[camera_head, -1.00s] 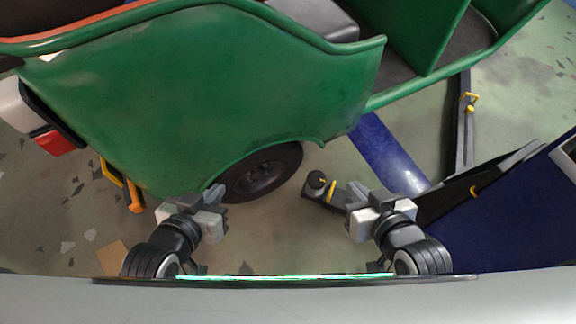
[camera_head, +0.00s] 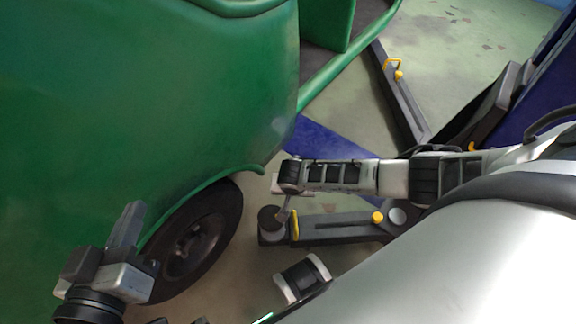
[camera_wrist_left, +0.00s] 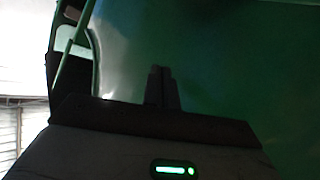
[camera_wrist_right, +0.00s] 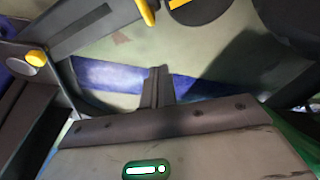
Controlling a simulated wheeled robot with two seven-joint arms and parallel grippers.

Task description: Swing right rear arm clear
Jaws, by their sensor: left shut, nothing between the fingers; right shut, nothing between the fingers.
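The right rear arm (camera_head: 335,228) of the lift is a dark bar low over the floor beside the rear wheel. Its round black pad (camera_head: 270,222) is close to the tyre, with a yellow handle (camera_head: 295,226) beside it and a yellow knob (camera_head: 377,217) further along. My right gripper (camera_head: 284,212) points down by the pad and handle; contact cannot be told. In the right wrist view its fingers (camera_wrist_right: 157,87) are shut and empty, with the lift arm (camera_wrist_right: 90,28) beyond them. My left gripper (camera_head: 128,222) is shut and empty beside the green rickshaw (camera_head: 150,110).
The rear wheel (camera_head: 195,245) stands left of the pad. Another dark lift arm (camera_head: 402,100) with a yellow handle (camera_head: 393,70) lies further back. A blue post (camera_head: 555,65) stands at right.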

